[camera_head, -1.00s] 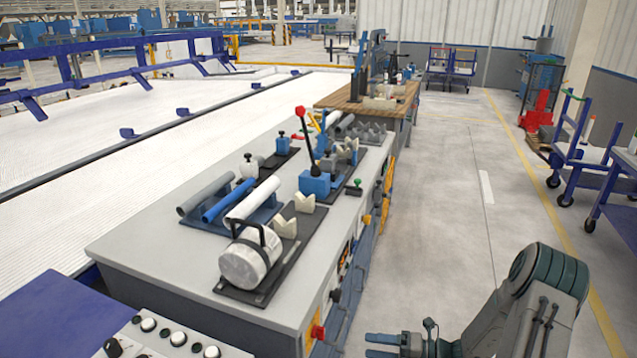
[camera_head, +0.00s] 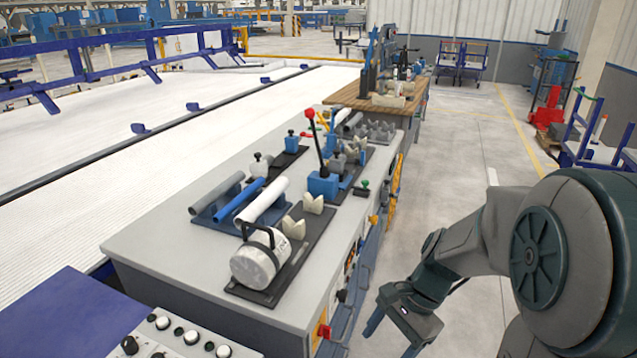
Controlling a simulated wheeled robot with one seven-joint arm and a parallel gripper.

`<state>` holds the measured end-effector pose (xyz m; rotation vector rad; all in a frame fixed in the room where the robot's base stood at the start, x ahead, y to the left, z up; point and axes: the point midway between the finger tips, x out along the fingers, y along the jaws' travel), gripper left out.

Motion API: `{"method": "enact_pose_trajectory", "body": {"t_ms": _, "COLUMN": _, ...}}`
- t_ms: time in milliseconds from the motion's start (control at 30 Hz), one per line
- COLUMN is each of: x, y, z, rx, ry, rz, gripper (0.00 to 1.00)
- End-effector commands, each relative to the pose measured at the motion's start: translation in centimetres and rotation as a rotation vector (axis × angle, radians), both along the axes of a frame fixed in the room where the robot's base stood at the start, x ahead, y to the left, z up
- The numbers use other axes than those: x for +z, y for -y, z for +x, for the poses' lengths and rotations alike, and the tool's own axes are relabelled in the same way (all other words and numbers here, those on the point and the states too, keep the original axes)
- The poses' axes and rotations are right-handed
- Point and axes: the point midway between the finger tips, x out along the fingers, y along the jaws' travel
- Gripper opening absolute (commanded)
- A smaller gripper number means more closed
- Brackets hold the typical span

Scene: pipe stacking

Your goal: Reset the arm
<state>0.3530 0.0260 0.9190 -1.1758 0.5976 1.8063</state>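My gripper (camera_head: 390,338) hangs at the lower middle of the view, just right of the workbench (camera_head: 150,245) and clear of its front side. It points down and its fingers are apart, with nothing seen between them. My arm reaches in from the lower right corner. On the bench, a grey pipe (camera_head: 217,194), a blue pipe (camera_head: 240,200) and a white pipe (camera_head: 264,200) lie side by side on a blue rack (camera_head: 208,218). The gripper touches none of them.
A white cylinder with a black handle (camera_head: 258,262) and pale V-blocks (camera_head: 294,227) sit on a dark plate. Behind stands a blue fixture with a red-knobbed lever (camera_head: 321,186). A control panel (camera_head: 185,338) is at lower left.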

Motion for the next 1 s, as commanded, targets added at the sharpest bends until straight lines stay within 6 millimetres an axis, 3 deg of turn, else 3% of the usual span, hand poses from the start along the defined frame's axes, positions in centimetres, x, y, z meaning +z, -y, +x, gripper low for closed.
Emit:
{"method": "enact_pose_trajectory", "body": {"t_ms": 33, "x": 1.4, "y": 0.0, "z": -0.7, "rx": 0.085, "ry": 0.065, "rz": -0.037, "gripper": 0.67}}
{"method": "enact_pose_trajectory", "body": {"t_ms": 200, "x": 4.5, "y": 0.7, "z": -2.6, "rx": 0.371, "ry": 0.259, "rz": -0.157, "gripper": 0.67}}
{"method": "enact_pose_trajectory", "body": {"t_ms": 500, "x": 8.9, "y": 2.1, "z": -5.2, "rx": 0.819, "ry": 0.527, "rz": -0.357, "gripper": 0.67}}
{"method": "enact_pose_trajectory", "body": {"t_ms": 700, "x": 10.0, "y": 2.5, "z": -5.8, "rx": 0.948, "ry": 0.594, "rz": -0.42, "gripper": 0.67}}
{"method": "enact_pose_trajectory", "body": {"t_ms": 1000, "x": 10.1, "y": 2.5, "z": -5.8, "rx": 0.961, "ry": 0.599, "rz": -0.425, "gripper": 0.67}}
